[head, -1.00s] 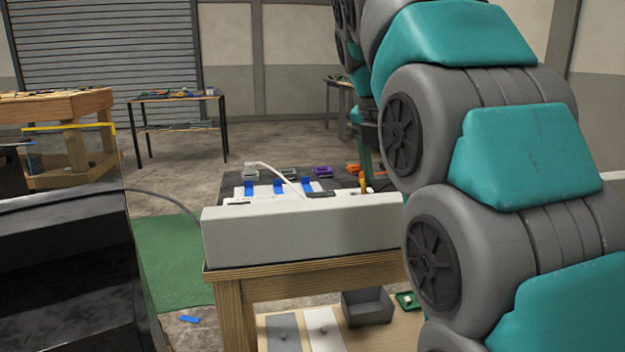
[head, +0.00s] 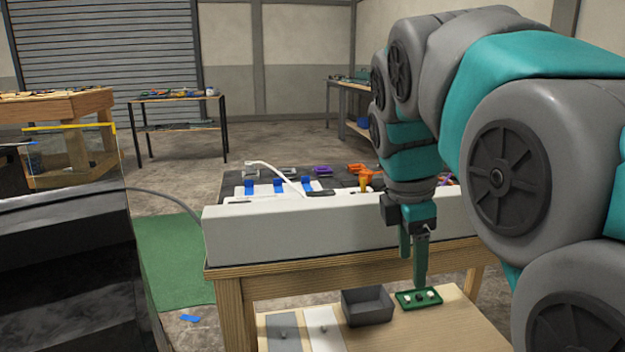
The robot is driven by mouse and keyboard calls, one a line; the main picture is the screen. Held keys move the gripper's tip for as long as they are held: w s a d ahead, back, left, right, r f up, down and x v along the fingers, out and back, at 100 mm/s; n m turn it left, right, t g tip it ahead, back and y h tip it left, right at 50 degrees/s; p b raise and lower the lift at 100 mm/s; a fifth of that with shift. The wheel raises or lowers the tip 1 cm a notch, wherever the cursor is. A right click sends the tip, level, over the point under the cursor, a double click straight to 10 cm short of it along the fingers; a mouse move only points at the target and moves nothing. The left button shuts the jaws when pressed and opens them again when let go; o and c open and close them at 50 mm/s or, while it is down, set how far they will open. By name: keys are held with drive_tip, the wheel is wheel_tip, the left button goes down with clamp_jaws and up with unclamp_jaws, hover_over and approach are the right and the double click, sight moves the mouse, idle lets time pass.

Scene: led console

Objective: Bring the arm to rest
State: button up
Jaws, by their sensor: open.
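My arm (head: 510,165) comes in from the right and bends over toward the console table. My gripper (head: 412,262) hangs pointing down at its end, in front of the long light-grey panel (head: 300,235). Its two green fingers are apart with nothing seen between them. In the picture the fingertips end just above a small green tray (head: 432,303) holding small white and dark pieces. How far the tips are from the tray in depth I cannot tell.
The wooden table (head: 330,262) carries a white cable and blue, purple and orange parts behind the panel. A grey bin (head: 367,307) stands on the lower shelf (head: 440,333) left of the green tray. A black cabinet (head: 70,270) is at left; the floor beyond is open.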

drive_tip(key=s+f+m+g+y, duration=0.2)
drive_tip(key=s+f+m+g, duration=0.1)
drive_tip(key=s+f+m, duration=1.5)
drive_tip(key=s+f, duration=0.3)
drive_tip(key=s, duration=0.2)
drive_tip(key=shift+s+f, duration=0.3)
drive_tip(key=shift+a, duration=0.1)
